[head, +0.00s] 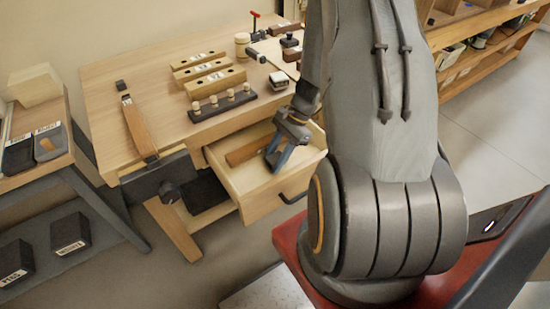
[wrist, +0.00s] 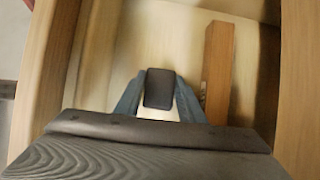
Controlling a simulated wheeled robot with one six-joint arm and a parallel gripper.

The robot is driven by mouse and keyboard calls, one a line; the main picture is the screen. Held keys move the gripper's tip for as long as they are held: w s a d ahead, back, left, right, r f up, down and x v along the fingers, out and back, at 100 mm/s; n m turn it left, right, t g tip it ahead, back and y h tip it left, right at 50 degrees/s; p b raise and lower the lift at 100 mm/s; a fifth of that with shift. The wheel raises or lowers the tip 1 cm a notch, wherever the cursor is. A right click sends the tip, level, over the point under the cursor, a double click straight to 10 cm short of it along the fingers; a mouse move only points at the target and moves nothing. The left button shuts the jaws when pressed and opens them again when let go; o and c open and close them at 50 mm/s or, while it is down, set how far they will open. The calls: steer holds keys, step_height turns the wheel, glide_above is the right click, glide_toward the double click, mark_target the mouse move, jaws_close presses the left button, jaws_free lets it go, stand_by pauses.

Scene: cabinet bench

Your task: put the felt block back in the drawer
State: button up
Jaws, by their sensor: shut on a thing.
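The felt block (wrist: 159,88) is a small dark grey block with rounded edges, seen in the wrist view. My gripper (wrist: 158,100) is shut on it, with one blue-grey finger on each side. The open drawer (head: 229,187) is pale wood and juts from the front of the bench. In the head view my gripper (head: 277,157) is inside the outline of the drawer, over its floor. The felt block is not clearly visible in the head view. I cannot tell whether the block touches the drawer floor (wrist: 183,43).
A brown wooden bar (wrist: 217,70) lies in the drawer, right of my gripper in the wrist view. The bench top (head: 150,75) holds wooden blocks (head: 215,82) and a dark peg rack (head: 222,106). A dark vise (head: 160,180) is left of the drawer.

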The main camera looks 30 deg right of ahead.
steer(key=shift+f, duration=0.3)
steer(key=o, duration=1.3)
steer(key=shift+c, duration=0.2)
steer(key=shift+p+v, duration=2.3)
steer(key=shift+v, duration=1.25)
steer(key=s+a+r+n+h, duration=0.3)
steer(key=s+a+r+n, duration=0.1)
steer(key=a+r+n, duration=0.4)
steer(key=s+a+r+n+t+h, duration=0.1)
steer(key=s+a+r+n+h, duration=0.2)
steer(key=a+r+n, duration=0.5)
step_height(320, 180, up, 5)
steer(key=shift+s+r+n, duration=0.15)
steer(key=shift+s+n, duration=0.2)
steer(key=shift+n, duration=0.45)
